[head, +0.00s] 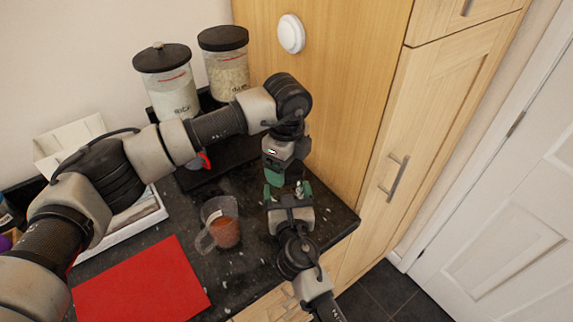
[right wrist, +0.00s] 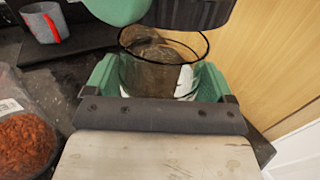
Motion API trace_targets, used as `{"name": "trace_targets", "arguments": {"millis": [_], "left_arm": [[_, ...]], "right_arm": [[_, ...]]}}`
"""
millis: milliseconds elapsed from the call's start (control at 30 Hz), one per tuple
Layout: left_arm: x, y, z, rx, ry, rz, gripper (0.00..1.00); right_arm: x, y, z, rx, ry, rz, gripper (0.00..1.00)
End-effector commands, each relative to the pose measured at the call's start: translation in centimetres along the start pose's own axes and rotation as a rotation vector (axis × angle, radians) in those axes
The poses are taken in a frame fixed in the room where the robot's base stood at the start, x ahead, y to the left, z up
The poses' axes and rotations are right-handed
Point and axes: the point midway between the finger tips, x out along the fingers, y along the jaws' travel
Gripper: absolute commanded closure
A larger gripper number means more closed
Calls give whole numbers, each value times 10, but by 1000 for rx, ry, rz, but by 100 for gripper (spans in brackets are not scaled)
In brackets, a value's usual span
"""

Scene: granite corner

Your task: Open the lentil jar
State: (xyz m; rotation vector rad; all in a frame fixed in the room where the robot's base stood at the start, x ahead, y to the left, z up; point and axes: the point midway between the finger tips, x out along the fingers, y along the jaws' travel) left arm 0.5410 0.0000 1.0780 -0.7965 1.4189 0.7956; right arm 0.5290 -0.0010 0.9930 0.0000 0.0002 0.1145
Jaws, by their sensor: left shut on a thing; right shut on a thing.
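The lentil jar (right wrist: 160,77) is clear glass with a thin dark rim and brownish shapes showing through it. My right gripper (head: 288,193) comes from below and is shut on the jar, with a green finger on each side of the glass. The rim looks uncovered in the right wrist view. My left gripper (head: 276,178) points down just above the jar, its jaws closed on what seems to be the lid. The lid itself is not clear; a dark part (right wrist: 190,12) above the rim could be lid or gripper. In the head view the jar is mostly hidden by the grippers.
A clear container with red-orange contents (head: 226,232) stands on the dark counter left of the grippers. A red mat (head: 142,288) lies at front left. Tall jars of rice (head: 172,95) and oats (head: 228,75) stand behind. A wooden cabinet (head: 335,100) borders the right.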

Motion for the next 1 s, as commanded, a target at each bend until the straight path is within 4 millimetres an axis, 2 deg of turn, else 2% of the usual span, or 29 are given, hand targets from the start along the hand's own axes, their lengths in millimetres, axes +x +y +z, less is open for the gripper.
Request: {"name": "trace_targets", "arguments": {"millis": [200, 467, 500, 600, 867, 1000], "left_arm": [[-28, -1, 0, -1, -1, -4, 46], [-33, 0, 0, 0, 0, -1, 46], [-33, 0, 0, 0, 0, -1, 46], [-33, 0, 0, 0, 0, -1, 46], [-32, 0, 0, 0, 0, -1, 46], [-31, 0, 0, 0, 0, -1, 46]], "right_arm": [[0, 0, 0, 0, 1, 0, 82], [0, 0, 0, 0, 1, 0, 82], [0, 0, 0, 0, 1, 0, 12], [0, 0, 0, 0, 1, 0, 0], [-3, 0, -1, 0, 1, 0, 0], [-20, 0, -2, 0, 1, 0, 0]]}}
